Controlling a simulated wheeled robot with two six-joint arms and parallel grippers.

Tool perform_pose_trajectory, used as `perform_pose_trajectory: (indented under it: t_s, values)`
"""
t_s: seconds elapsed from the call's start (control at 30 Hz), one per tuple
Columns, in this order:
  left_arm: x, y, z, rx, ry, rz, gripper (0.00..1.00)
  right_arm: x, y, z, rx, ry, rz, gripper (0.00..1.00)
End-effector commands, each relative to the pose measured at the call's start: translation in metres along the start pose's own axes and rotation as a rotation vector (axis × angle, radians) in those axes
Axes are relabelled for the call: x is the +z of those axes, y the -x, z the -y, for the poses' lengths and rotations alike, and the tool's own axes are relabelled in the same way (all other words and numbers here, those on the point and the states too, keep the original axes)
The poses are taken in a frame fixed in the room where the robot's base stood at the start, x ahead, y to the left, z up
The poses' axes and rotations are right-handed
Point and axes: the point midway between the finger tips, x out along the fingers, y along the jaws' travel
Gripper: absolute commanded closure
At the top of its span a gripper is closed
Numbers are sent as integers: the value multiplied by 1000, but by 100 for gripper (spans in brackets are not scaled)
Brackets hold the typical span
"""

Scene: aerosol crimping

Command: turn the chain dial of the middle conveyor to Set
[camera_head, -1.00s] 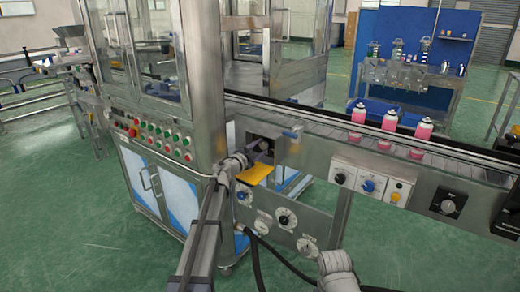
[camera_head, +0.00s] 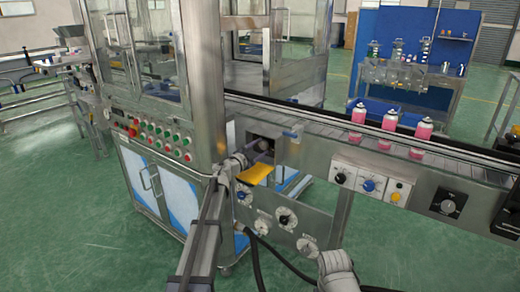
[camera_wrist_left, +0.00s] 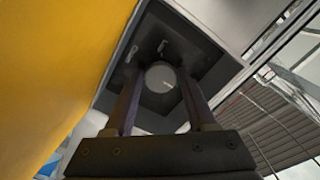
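A grey round dial (camera_wrist_left: 161,77) with a small pale mark sits in a dark square recess in the left wrist view. My left gripper (camera_wrist_left: 160,88) reaches into this recess, with one dark finger on each side of the dial. The fingers stand apart, and contact with the dial cannot be made out. In the head view, my left gripper (camera_head: 258,151) enters the opening in the conveyor's steel side, above a yellow flap (camera_head: 256,174). The dial cannot be made out there. My right gripper is not in view.
The yellow flap (camera_wrist_left: 50,70) fills the wrist view's left side. Several dials sit on the panel (camera_head: 285,218) below. A control box (camera_head: 369,185) hangs to the right, under the conveyor (camera_head: 460,150) carrying pink cans (camera_head: 388,130). A machine cabinet (camera_head: 160,190) stands left.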

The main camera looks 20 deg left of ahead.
Motion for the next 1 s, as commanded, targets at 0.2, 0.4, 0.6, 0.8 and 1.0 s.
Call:
perform_pose_trajectory:
  t_s: [0.2, 0.4, 0.6, 0.8, 1.0]
  values:
    - [0, 0, 0, 0, 0, -1, 21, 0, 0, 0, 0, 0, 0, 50]
    - [0, 0, 0, 0, 1, -1, 21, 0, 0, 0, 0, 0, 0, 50]
    - [-1, 10, 0, -1, 1, -1, 21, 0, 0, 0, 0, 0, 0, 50]
    - [-1, 38, -1, -2, 1, 1, 21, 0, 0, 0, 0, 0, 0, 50]
    - [-1, 70, -1, -2, 0, 1, 21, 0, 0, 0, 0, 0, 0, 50]
